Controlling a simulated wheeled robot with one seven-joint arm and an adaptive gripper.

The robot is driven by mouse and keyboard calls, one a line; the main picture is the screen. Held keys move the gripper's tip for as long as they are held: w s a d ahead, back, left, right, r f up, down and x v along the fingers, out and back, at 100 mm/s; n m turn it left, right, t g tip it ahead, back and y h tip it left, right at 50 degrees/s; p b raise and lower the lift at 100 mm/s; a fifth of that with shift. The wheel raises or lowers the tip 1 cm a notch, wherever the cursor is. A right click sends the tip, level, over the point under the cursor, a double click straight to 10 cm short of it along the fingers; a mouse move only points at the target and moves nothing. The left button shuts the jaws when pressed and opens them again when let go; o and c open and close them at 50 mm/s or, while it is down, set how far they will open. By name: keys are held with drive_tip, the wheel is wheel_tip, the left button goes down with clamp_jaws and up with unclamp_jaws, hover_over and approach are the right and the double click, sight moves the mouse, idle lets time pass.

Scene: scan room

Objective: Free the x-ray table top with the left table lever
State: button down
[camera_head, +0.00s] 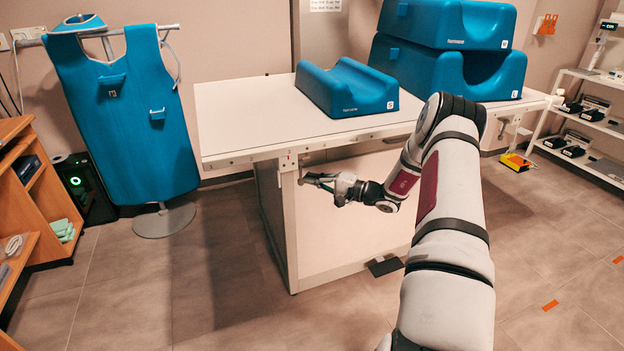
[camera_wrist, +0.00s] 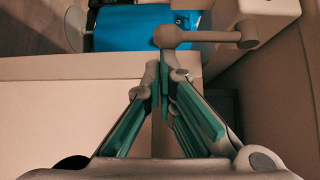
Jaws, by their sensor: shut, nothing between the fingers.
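The x-ray table top (camera_head: 245,120) is a pale slab with a grey rail along its front edge. The left table lever (camera_wrist: 210,36) shows in the wrist view as a beige rod with a round knob at its left end and a mount at its right. My gripper (camera_head: 308,180) is below the front edge, beside the left leg. In the wrist view my gripper (camera_wrist: 163,72) has its green-padded fingers closed together and empty. The tips lie just below the knob in the picture; I cannot tell whether they touch it. In the head view the lever is too small to make out clearly.
A blue cradle cushion (camera_head: 347,88) lies on the table top, with larger blue blocks (camera_head: 445,68) stacked at its right. A blue apron (camera_head: 135,120) hangs on a stand at left. A dark pedal (camera_head: 386,267) lies on the floor.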

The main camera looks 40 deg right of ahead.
drive_tip(key=shift+s, duration=0.15)
drive_tip(key=s+a+r+m+g+h+p, duration=0.1)
drive_tip(key=s+r+m+g+p, duration=0.1)
drive_tip(key=s+m+g+p, duration=0.2)
drive_tip(key=shift+s+a+r+g+p, duration=0.35)
drive_tip(key=shift+s+g+p, duration=0.35)
drive_tip(key=shift+s+g, duration=0.25)
idle(0.8)
wheel_tip(320, 180, down, 3)
drive_tip(key=w+d+b, duration=0.2)
drive_tip(key=d+b, duration=0.1)
drive_tip(key=b, duration=0.1)
drive_tip(key=r+p+v, duration=0.1)
drive_tip(key=p+v, duration=0.1)
drive_tip(key=v, duration=0.8)
drive_tip(key=shift+w+a, duration=0.25)
drive_tip(key=shift+w, duration=0.05)
